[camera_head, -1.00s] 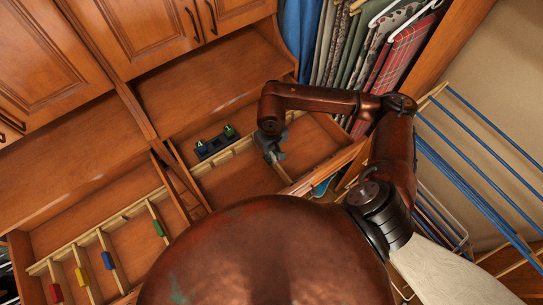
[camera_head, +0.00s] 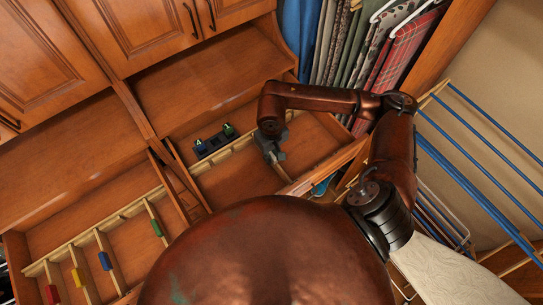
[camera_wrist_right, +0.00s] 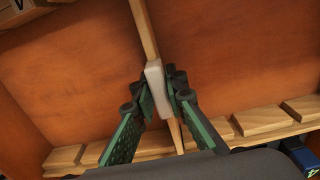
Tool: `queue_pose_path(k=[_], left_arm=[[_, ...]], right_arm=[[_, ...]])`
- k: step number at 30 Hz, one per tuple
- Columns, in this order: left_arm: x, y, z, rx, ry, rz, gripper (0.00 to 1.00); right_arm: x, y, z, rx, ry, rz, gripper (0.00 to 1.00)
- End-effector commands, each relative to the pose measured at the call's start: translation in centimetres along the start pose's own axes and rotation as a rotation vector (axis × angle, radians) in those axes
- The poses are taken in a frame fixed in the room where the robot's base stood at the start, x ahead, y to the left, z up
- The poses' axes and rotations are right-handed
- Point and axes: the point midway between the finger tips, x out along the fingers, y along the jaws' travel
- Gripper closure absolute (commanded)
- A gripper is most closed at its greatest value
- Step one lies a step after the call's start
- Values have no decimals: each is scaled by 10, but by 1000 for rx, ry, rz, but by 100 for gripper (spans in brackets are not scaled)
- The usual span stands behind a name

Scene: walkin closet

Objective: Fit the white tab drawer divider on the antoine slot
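My right gripper (camera_head: 275,156) is over the right drawer, close to its slotted rail. In the wrist view it (camera_wrist_right: 160,92) is shut on the white tab (camera_wrist_right: 155,82) of a thin wooden divider (camera_wrist_right: 144,30). The divider runs up from the tab over the drawer floor, and its lower end reaches down over the slotted wooden rail (camera_wrist_right: 260,120). I cannot tell whether that end is in a slot or above it. The rail also shows in the head view (camera_head: 238,147). No readable "antoine" label shows. My left gripper is not in view.
The left drawer holds dividers with red (camera_head: 52,294), yellow (camera_head: 78,277), blue (camera_head: 105,261) and green (camera_head: 157,228) tabs. A dark holder with blue and green pieces (camera_head: 213,143) stands behind the right rail. Hanging clothes (camera_head: 385,60) and a blue-barred rack (camera_head: 480,150) are at the right.

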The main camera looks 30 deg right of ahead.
Motion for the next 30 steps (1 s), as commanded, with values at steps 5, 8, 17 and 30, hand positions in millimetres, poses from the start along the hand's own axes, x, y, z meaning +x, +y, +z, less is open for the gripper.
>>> queue_pose_path(k=[5, 8, 17, 30], left_arm=[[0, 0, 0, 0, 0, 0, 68], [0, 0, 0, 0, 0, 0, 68], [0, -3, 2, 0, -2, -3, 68], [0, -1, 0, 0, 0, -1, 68]], right_arm=[[0, 0, 0, 0, 0, 0, 75], [0, 0, 0, 0, 0, 0, 69], [-3, 0, 0, 0, 1, 0, 69], [-80, 0, -1, -2, 4, 1, 69]])
